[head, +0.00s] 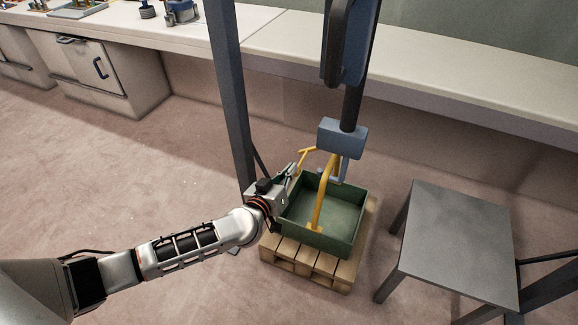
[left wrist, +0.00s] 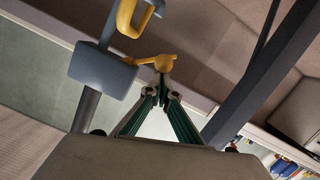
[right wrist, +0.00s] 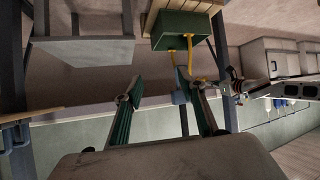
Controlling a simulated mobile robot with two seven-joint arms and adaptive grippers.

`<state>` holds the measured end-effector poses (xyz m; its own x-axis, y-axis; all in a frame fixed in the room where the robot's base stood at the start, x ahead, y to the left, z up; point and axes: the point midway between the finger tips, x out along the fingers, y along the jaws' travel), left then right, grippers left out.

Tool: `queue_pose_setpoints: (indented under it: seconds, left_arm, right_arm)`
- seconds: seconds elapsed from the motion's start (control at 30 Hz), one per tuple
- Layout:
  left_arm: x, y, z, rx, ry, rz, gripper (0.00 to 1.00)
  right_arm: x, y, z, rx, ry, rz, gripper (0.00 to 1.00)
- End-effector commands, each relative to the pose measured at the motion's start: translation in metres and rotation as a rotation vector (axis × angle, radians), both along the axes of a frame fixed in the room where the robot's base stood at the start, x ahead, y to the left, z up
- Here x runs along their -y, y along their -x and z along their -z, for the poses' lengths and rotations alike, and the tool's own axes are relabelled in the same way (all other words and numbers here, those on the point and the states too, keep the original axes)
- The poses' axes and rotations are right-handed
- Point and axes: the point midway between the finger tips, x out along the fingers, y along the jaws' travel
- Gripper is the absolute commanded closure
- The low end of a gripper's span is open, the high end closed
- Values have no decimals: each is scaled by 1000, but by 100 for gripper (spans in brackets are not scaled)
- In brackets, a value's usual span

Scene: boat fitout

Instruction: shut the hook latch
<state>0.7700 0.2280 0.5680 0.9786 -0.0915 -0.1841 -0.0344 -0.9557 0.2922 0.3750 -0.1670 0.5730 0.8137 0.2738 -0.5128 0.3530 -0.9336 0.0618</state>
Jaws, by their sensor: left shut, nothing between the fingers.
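A blue-grey hoist block (head: 342,138) hangs over the crate with a grey hook (head: 343,172) below it; the hook also shows in the left wrist view (left wrist: 109,24). The yellow latch lever (head: 307,152) sticks out sideways from the block, away from the hook. The crate's yellow handle (head: 321,198) rises to the hook; I cannot tell whether it sits inside it. My left gripper (head: 293,172) is shut and empty, its tips close to the lever's round end (left wrist: 163,63); contact is unclear. My right gripper (right wrist: 160,94) is open and empty, well away from the crate.
The green crate (head: 310,240) stands on a wooden pallet (head: 312,262). A dark post (head: 232,95) rises close behind my left gripper. A grey table (head: 460,240) stands to the right. A long white counter (head: 420,85) runs along the back. The left floor is clear.

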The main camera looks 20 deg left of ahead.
Motion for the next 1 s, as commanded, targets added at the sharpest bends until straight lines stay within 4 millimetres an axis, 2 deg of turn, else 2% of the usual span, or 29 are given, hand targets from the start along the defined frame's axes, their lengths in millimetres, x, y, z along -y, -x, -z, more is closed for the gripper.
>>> queue_pose_setpoints:
  seconds: [0.33, 0.5, 0.8, 1.0]
  left_arm:
    - [6, 3, 26, -20, 329, -3, 100]
    - [11, 3, 36, -27, 489, -4, 100]
    - [21, 2, 42, -31, 732, -4, 100]
    - [26, 1, 42, -30, 798, -3, 100]
  right_arm:
    - [-5, 2, 5, -9, -26, 8, 60]
    - [-11, -2, -1, 4, -62, 21, 60]
    - [-22, -12, -16, 35, -113, 25, 60]
    - [-24, -14, -22, 45, -126, 28, 60]
